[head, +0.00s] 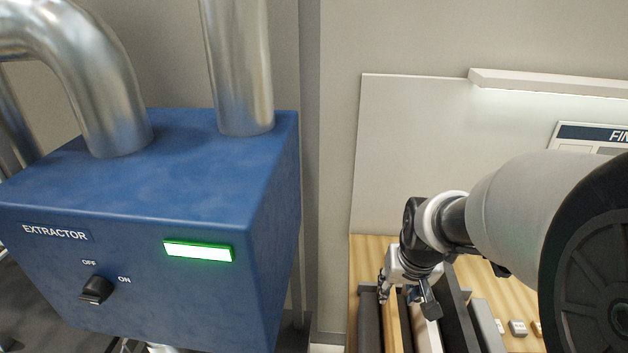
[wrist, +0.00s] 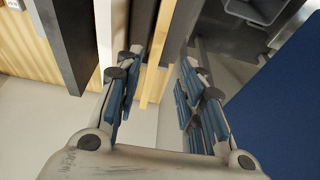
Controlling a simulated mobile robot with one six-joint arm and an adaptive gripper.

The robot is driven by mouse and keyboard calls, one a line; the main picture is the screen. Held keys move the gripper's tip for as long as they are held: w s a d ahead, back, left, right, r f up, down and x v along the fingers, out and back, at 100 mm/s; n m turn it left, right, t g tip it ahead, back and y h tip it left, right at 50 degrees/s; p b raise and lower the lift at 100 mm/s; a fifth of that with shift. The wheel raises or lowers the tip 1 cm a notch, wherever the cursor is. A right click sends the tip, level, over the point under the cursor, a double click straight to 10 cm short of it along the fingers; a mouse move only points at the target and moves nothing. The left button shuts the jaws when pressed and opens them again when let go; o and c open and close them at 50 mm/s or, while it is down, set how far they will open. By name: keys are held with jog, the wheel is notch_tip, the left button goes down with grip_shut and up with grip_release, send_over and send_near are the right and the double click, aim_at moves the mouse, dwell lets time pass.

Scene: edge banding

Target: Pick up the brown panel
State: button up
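A dark brown panel (wrist: 144,28) stands on edge in a row of panels, between a white panel (wrist: 104,35) and a light wood-coloured panel (wrist: 160,50) in the wrist view. My gripper (wrist: 162,65) is open, with blue-padded fingers on both sides of the view. The dark brown and wood-coloured panels show in the gap between the fingers. I cannot tell how far the fingertips reach down beside them. In the head view my gripper (head: 408,284) is over the row, pointing down, and hides part of it. The wood-coloured panel (head: 391,328) shows just below it there.
The row stands on a wooden bench (head: 507,298), with a black panel (head: 457,315) and grey panels (head: 368,322) close by. A blue extractor box (head: 150,240) with metal ducts and a lit green display stands at the left. A back wall panel rises behind the bench.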

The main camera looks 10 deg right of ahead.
aim_at(391, 302)
jog(key=b+x, duration=0.1)
jog(key=x, duration=0.7)
jog(key=shift+w+f+b, duration=0.2)
jog(key=shift+b, duration=0.15)
jog(key=x, duration=0.1)
jog(key=b+x, duration=0.1)
jog(key=x, duration=0.3)
jog(key=shift+w+d+f, duration=0.1)
jog(key=shift+d, duration=0.25)
jog(key=shift+c, duration=0.3)
grip_shut()
